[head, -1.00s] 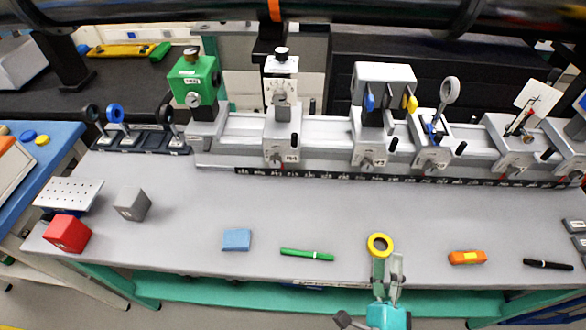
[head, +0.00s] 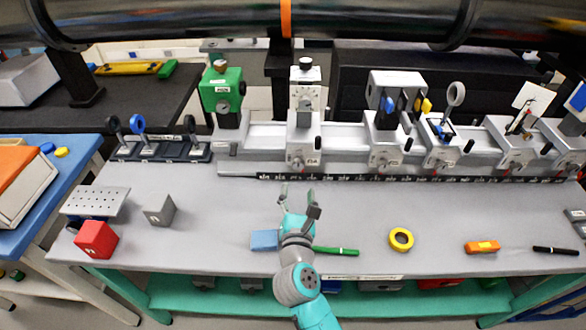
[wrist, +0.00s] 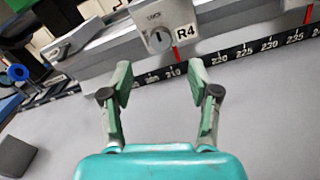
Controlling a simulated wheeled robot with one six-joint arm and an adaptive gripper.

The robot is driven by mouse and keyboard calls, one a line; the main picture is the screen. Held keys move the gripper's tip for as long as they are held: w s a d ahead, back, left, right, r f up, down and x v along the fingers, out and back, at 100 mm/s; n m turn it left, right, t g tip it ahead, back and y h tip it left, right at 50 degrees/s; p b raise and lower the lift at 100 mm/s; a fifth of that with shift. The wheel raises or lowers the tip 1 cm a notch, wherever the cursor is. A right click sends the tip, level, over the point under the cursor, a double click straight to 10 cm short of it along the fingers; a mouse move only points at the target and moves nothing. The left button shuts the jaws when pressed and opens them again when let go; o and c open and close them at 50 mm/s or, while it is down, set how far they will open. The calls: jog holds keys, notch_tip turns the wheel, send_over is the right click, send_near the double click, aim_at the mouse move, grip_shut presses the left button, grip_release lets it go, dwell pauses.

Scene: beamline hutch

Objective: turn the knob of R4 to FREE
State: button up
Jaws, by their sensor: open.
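The R4 carrier (head: 304,122) is a grey and white block on the rail, with its round knob (head: 297,162) low on the front. In the wrist view the knob (wrist: 158,40) sits left of the R4 label (wrist: 186,34). Its dark slot stands nearly upright, towards the word LOCK above it. No FREE mark is readable. My gripper (head: 297,191) is open and empty over the table, in front of the carrier. In the wrist view its fingertips (wrist: 160,80) are spread just below the knob in the picture, apart from it.
The rail's black scale (head: 420,178) runs below the carriers. Other carriers (head: 385,130) stand to the right and a green unit (head: 222,92) to the left. A blue block (head: 264,240), green pen (head: 336,251) and yellow ring (head: 400,239) lie near the front edge.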

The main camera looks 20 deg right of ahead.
aim_at(299, 166)
jog(key=x, duration=0.9)
jog(key=shift+w+d, duration=0.15)
jog(key=shift+w, duration=0.1)
jog(key=shift+c, duration=0.3)
jog(key=c, duration=1.1)
